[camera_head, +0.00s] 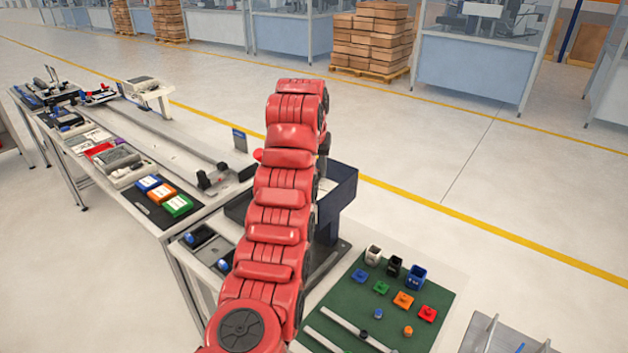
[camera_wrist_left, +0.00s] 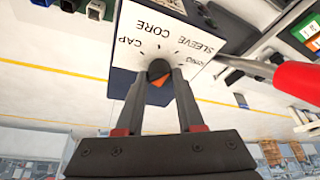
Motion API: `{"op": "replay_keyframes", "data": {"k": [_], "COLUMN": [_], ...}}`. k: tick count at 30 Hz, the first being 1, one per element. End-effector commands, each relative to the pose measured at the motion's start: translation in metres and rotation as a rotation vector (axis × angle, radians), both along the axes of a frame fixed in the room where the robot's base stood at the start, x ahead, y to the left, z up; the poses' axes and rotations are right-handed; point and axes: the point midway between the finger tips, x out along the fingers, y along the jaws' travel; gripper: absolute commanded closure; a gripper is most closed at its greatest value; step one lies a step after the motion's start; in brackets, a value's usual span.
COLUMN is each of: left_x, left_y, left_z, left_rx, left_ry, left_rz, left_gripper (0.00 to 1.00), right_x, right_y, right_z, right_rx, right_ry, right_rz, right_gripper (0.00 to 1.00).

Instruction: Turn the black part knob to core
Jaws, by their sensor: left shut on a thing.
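The black part knob (camera_wrist_left: 158,66) is in the left wrist view, on a white panel (camera_wrist_left: 135,22). The panel shows upside down, with the labels CAP, CORE, SLEEVE and a smaller partly hidden one around the knob. My left gripper (camera_wrist_left: 159,84) is shut on the knob, one finger on each side. An orange patch shows between the fingers. I cannot tell which label the knob points to. In the head view my red arm fills the middle and hides its gripper and the knob. My right gripper is not in view.
In the left wrist view a metal rod with a red end (camera_wrist_left: 298,76) reaches close to the panel's right side. A green mat (camera_head: 440,297) with several coloured parts lies at the right.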

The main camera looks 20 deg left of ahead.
Motion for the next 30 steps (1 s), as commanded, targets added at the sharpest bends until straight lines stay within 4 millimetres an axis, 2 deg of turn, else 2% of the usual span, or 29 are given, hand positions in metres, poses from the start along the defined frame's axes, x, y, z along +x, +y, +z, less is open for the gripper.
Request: {"op": "replay_keyframes", "data": {"k": [3,8,18,30], "left_x": [0.000,0.000,0.001,0.002], "left_y": [-0.002,-0.002,-0.003,-0.003], "left_z": [-0.001,0.001,0.004,0.002], "left_rx": [-0.001,0.000,0.001,-0.001], "left_ry": [0.000,0.001,0.004,0.001], "left_rz": [0.106,0.258,0.528,0.686], "left_gripper": [1.00,1.00,1.00,1.00], "right_x": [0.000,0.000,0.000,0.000], "right_y": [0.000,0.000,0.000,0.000], "right_z": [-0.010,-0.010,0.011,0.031], "right_rx": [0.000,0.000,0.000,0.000], "right_ry": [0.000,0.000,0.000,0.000], "right_rz": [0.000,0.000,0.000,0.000], "right_gripper": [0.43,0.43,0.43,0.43]}}
